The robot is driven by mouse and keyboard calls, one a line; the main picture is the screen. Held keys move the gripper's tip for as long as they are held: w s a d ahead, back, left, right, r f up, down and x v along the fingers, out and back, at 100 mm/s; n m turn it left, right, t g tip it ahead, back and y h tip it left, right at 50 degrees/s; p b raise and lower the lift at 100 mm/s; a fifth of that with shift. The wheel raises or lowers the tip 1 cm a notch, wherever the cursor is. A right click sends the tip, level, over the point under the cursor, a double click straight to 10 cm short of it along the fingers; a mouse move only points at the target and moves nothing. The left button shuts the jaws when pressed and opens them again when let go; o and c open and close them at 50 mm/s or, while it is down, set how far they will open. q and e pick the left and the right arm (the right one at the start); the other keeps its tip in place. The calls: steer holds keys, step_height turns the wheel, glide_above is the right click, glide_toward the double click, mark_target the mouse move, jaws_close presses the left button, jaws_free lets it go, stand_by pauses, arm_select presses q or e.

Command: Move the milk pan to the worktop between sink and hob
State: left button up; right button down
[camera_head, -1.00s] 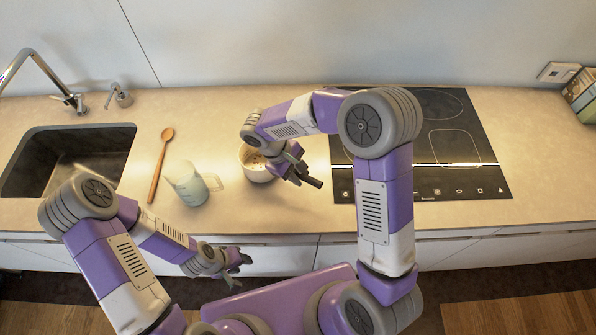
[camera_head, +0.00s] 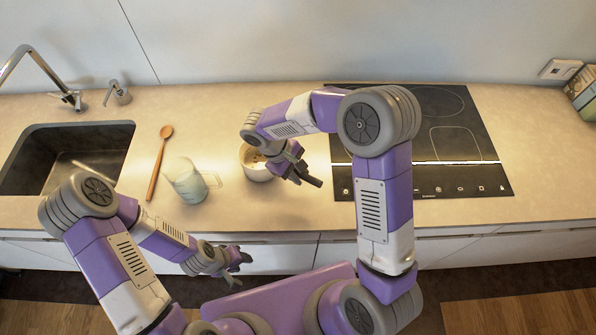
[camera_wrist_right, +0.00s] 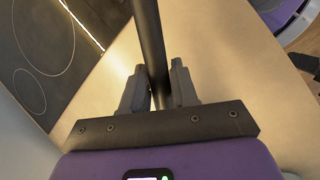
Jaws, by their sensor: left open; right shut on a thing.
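The milk pan (camera_head: 253,168) is a small pale pan with brownish contents or interior. It is upright at the worktop (camera_head: 262,212) between sink and hob, left of the hob (camera_head: 432,141). I cannot tell if its base touches the surface. My right gripper (camera_head: 296,170) is at the pan's right side, shut on its dark handle. The right wrist view shows the dark handle (camera_wrist_right: 150,40) between the two fingers (camera_wrist_right: 158,88). My left gripper (camera_head: 238,264) is open and empty, in front of the worktop edge. The sink (camera_head: 115,140) is at the far left.
A glass jug (camera_head: 186,182) stands left of the pan, with a wooden spoon (camera_head: 158,160) beside it. The tap (camera_head: 70,98) and a soap dispenser (camera_head: 119,93) stand behind the sink. Bare worktop lies in front of the pan.

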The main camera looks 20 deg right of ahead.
steer(key=c, duration=0.8)
jaws_free()
steer(key=v, duration=0.7)
steer(key=shift+a+r+p, duration=0.1)
steer(key=shift+r+p, duration=0.15)
steer(key=shift+p, duration=0.1)
